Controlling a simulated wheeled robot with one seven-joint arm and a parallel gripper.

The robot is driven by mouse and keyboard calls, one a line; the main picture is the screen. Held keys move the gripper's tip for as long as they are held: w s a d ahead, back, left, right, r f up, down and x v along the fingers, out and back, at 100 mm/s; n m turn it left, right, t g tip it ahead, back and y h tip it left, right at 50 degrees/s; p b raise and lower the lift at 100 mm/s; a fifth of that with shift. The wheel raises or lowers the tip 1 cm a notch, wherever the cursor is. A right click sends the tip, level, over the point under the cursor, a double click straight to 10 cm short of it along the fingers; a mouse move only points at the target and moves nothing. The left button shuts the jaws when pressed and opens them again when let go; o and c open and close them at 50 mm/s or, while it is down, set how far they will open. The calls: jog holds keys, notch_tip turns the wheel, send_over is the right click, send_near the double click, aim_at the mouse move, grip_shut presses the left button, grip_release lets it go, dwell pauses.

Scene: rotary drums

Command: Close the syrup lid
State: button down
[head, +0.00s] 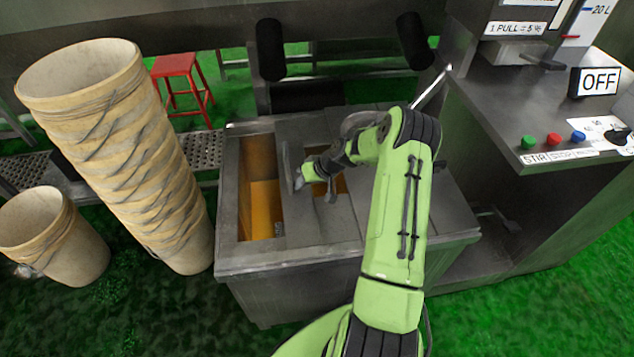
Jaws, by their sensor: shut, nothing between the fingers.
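A grey metal syrup vat (226,215) stands in the middle of the head view. Its left part is open and shows an amber interior (262,205). A grey metal lid panel (300,232) covers the part right of this opening, with an upright plate or handle (287,160) near its left edge. A smaller amber patch shows behind my gripper. My gripper (298,180) is shut and empty, over the lid beside the upright plate. I cannot tell whether it touches the plate. My green arm hides part of the vat's right side.
A tall leaning stack of tan buckets (145,150) and a single bucket (55,240) stand left of the vat. A steel control bench (520,110) with buttons and an OFF sign (598,82) stands at the right. A red stool (180,80) is behind.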

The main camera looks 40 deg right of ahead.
jog(key=w+a, duration=0.3)
jog(key=a, duration=0.4)
jog(key=w+a+b, duration=0.1)
jog(key=w+a, duration=0.3)
jog(key=a, duration=0.4)
jog(key=shift+w+a+b, duration=0.2)
jog(key=shift+a+b, duration=0.1)
jog(key=shift+r, duration=0.1)
